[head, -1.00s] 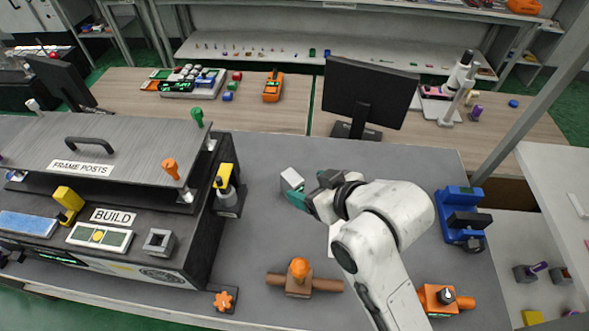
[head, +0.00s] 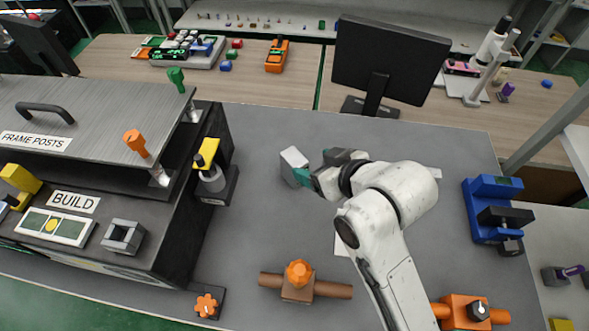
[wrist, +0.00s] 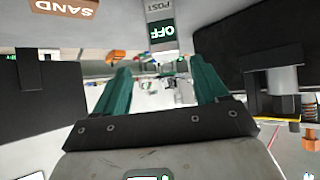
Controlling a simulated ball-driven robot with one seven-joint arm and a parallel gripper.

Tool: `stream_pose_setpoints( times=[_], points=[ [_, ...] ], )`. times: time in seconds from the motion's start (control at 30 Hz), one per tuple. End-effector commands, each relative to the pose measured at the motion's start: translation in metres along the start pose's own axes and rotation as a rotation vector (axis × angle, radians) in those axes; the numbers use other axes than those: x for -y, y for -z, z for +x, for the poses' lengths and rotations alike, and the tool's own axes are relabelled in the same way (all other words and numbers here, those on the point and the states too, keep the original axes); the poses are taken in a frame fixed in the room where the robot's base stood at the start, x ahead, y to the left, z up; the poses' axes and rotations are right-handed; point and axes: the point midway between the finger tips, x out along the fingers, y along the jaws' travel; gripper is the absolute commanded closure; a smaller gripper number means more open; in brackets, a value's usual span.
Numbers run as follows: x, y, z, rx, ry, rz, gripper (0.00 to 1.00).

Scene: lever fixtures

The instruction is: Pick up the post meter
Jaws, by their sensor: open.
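The post meter is a small grey-white box (head: 293,160) standing on the grey bench, left of my arm in the head view. In the wrist view the meter (wrist: 161,12) shows at the top centre, with a POST label and a green OFF display, upside down. My gripper (head: 303,177) has teal fingers right beside the box in the head view; they partly overlap it there. In the wrist view my gripper (wrist: 160,78) is open, with empty space between the fingers. The meter appears just past the fingertips, in line with the gap; contact cannot be told.
A monitor (head: 388,65) stands behind. An orange-knobbed valve (head: 298,285) is in front, a blue device (head: 493,195) at right. Bare bench surrounds the meter.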

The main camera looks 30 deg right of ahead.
Motion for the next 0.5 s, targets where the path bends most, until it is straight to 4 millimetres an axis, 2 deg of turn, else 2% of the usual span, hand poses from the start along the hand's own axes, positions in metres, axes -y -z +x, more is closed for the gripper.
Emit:
stream_pose_setpoints(
  times=[0.23, 0.5],
  points=[
    [0.001, 0.001, 0.037, 0.002, 0.001, 0.000, 0.28],
    [0.003, 0.002, 0.057, 0.000, 0.002, 0.000, 0.28]
  ],
)
